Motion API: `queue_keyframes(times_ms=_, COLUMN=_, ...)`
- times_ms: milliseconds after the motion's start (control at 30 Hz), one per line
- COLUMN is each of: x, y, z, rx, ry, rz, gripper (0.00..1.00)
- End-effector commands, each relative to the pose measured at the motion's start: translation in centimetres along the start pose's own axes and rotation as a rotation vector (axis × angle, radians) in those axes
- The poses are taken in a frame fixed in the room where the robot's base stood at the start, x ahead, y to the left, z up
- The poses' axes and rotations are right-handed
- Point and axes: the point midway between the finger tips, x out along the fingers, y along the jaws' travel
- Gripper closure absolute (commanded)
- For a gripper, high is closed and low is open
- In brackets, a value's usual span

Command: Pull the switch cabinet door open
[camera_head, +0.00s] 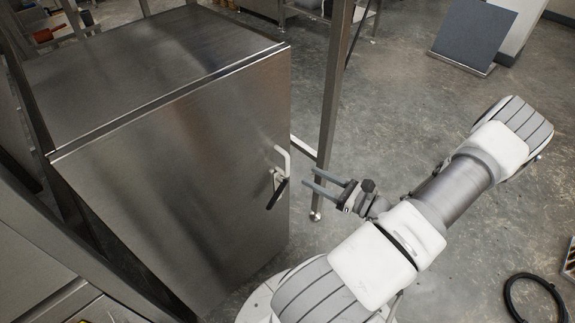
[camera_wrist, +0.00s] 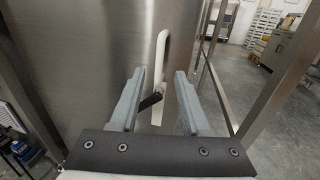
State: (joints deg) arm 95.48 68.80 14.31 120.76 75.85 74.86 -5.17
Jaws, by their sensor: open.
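The switch cabinet (camera_head: 190,130) is a brushed steel box, and its front door (camera_head: 180,190) looks shut. A pale bar handle (camera_head: 283,160) with a black lever (camera_head: 278,194) below it sits near the door's right edge. My gripper (camera_head: 310,180) is open and empty, just right of the handle in the head view. In the wrist view the door (camera_wrist: 90,60) fills the left and middle. The handle (camera_wrist: 162,60) rises ahead between my two open fingers (camera_wrist: 160,95), and the black lever (camera_wrist: 151,101) shows near the left finger. I cannot tell whether anything touches.
A steel frame post (camera_head: 333,100) stands on the floor just right of the cabinet. A dark tilted panel (camera_head: 474,35) stands at the back right. A black hose coil (camera_head: 535,300) lies at the lower right. The concrete floor between is mostly clear.

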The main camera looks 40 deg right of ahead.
Motion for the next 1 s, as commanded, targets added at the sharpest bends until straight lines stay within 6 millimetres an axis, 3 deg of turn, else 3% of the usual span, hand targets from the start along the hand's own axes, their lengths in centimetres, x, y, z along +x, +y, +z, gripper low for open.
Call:
queue_keyframes(times_ms=200, x=4.8, y=0.1, z=-0.1, rx=0.0, ry=-0.002, rz=0.005, gripper=0.53)
queue_keyframes(times_ms=433, x=8.3, y=0.1, z=-0.1, rx=-0.001, ry=0.0, rz=0.002, gripper=0.53)
queue_keyframes(times_ms=867, x=9.5, y=0.1, z=0.0, rx=0.0, ry=0.001, rz=0.001, gripper=0.53)
queue_keyframes(times_ms=1000, x=9.4, y=0.1, z=0.0, rx=0.0, ry=0.0, rz=0.001, gripper=0.74)
